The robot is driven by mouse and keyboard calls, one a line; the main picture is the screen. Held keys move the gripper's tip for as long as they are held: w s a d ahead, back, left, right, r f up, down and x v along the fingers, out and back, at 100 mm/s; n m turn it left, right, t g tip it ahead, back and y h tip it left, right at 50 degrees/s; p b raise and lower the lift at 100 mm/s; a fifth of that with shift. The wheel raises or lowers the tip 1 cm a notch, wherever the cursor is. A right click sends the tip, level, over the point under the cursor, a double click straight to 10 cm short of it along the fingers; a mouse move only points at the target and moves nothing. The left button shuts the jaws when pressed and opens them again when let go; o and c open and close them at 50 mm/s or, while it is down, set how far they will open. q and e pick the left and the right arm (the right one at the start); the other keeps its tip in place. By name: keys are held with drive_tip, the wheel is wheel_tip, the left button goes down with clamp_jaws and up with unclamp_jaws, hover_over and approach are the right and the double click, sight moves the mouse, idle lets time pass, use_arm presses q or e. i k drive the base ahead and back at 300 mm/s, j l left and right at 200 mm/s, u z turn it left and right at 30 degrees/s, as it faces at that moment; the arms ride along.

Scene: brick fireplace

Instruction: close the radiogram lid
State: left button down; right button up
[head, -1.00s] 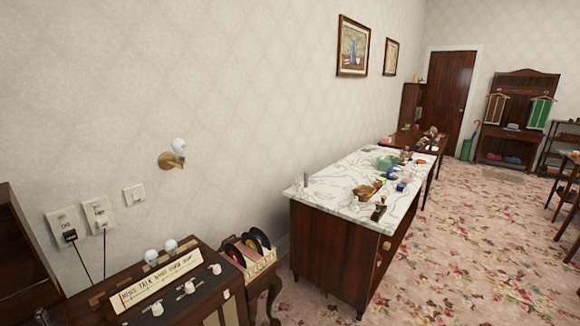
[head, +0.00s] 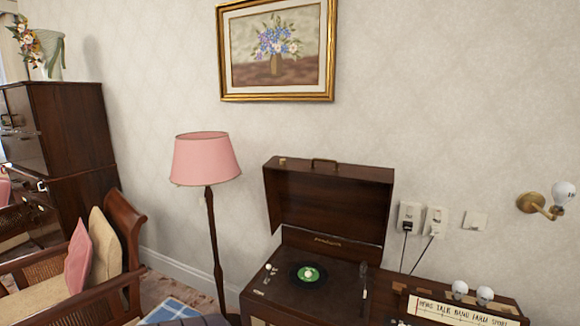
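The radiogram (head: 262,296) stands against the wall at the lower middle of the head view. Its dark wooden lid (head: 328,206) is open and stands upright at the back, with a handle (head: 324,162) on its top edge. A small record with a green label (head: 308,274) lies on the turntable, and the tone arm (head: 364,288) is at its right. Neither of my grippers shows in the head view.
A pink-shaded floor lamp (head: 207,160) stands just left of the radiogram. A wooden armchair (head: 100,250) with cushions is at the left. A switch panel unit (head: 460,306) adjoins the radiogram on the right. Sockets (head: 409,217) with plugged cords are on the wall.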

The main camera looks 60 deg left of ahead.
sight(330, 197)
drive_tip(key=u, duration=0.45)
drive_tip(key=j+u, duration=0.1)
drive_tip(key=u, duration=0.75)
drive_tip(key=j+u, duration=0.1)
drive_tip(key=u, duration=0.3)
drive_tip(key=k+l, duration=0.1)
drive_tip(key=l, duration=0.2)
drive_tip(key=u, duration=0.05)
